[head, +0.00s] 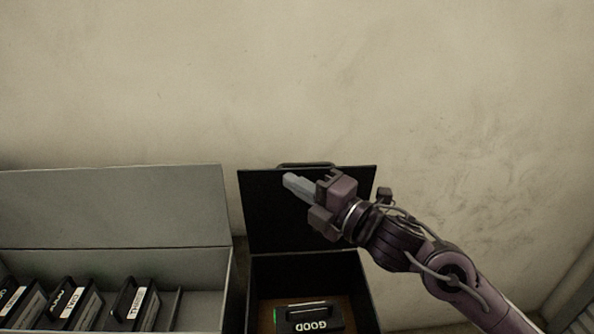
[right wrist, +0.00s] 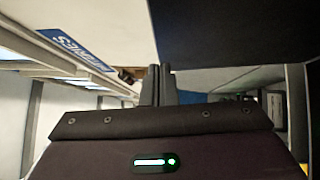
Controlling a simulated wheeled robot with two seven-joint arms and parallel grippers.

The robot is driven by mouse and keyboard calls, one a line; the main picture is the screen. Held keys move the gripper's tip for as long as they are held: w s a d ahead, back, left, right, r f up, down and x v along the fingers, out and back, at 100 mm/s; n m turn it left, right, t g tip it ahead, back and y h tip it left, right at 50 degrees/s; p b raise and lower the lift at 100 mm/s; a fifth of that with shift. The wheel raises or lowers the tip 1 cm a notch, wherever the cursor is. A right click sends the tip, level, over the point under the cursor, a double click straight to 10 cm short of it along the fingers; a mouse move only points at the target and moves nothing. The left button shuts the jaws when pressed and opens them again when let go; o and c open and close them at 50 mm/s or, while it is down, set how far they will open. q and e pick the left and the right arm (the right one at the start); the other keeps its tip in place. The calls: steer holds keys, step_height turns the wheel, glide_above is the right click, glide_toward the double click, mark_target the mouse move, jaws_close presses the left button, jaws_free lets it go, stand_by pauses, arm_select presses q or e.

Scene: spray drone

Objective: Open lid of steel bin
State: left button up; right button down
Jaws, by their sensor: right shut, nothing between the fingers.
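A black bin (head: 365,290) stands at the lower middle of the head view. Its dark lid (head: 262,215) is raised, standing nearly upright at the back with a handle (head: 305,165) on its top edge. My right gripper (head: 291,183) is in front of the lid, fingers together and empty, pointing up and left. I cannot tell whether it touches the lid. In the right wrist view the closed fingers (right wrist: 158,84) show beside a large dark panel (right wrist: 230,30), likely the lid. My left gripper is not in view.
A black battery labelled GOOD (head: 309,318) lies inside the black bin. To the left, a grey metal bin (head: 205,285) with a raised lid (head: 110,207) holds several labelled black batteries. A bare wall (head: 300,70) stands behind. A ribbed grey object (head: 575,300) is at the lower right.

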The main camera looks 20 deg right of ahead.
steer(key=shift+w+d, duration=0.15)
steer(key=shift+w, duration=0.4)
steer(key=shift+r, duration=0.1)
steer(key=w+d+m+p, duration=0.1)
steer(key=w+p, duration=0.1)
steer(key=w, duration=0.4)
steer(key=shift+d+r+g+h+p, duration=0.15)
steer(key=shift+r+g+h+p, duration=0.2)
steer(key=shift+g+h+p, duration=0.05)
steer(key=shift+s, duration=0.1)
